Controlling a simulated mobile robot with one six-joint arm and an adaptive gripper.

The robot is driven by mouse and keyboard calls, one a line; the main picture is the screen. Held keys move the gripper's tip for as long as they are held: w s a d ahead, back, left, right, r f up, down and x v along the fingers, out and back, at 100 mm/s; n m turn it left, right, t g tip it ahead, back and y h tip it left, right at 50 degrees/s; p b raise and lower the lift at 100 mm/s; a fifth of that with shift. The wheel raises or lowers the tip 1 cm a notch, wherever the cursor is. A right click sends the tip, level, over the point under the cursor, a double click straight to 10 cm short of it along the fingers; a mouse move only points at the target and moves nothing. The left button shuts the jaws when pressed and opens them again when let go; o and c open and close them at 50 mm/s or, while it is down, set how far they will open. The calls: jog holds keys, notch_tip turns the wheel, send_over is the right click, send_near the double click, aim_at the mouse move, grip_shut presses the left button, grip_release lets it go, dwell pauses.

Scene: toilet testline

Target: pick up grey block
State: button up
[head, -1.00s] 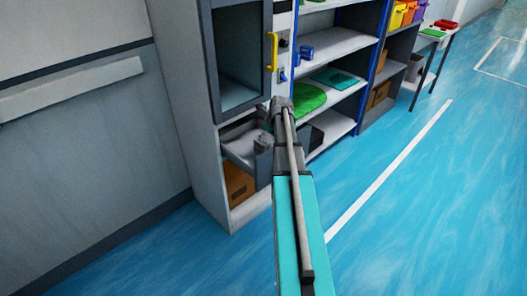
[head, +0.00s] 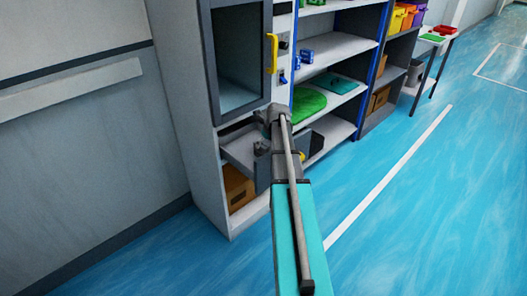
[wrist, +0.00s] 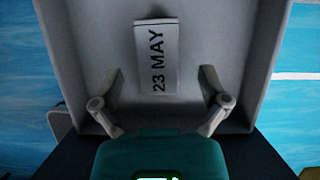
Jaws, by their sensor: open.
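The grey block (wrist: 157,62), printed "23 MAY", lies on the floor of an open grey drawer (wrist: 95,30). My gripper (wrist: 160,75) is open, with one finger on each side of the block's near part and a gap to both sides. The block's far part extends past the fingertips. In the head view, my gripper (head: 262,147) reaches down over the open drawer (head: 238,152); the block cannot be made out there.
The drawer walls stand close around my gripper. Above the drawer is a cabinet compartment with a yellow handle (head: 271,53). A brown box (head: 238,188) sits below it. The blue floor at right is clear.

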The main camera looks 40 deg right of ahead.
aim_at(262, 144)
jog(key=shift+b+x, duration=1.95)
jog(key=shift+x, duration=0.4)
jog(key=shift+w+a+r, duration=0.1)
grip_shut()
notch_tip(262, 144, up, 10)
jog(key=p, duration=1)
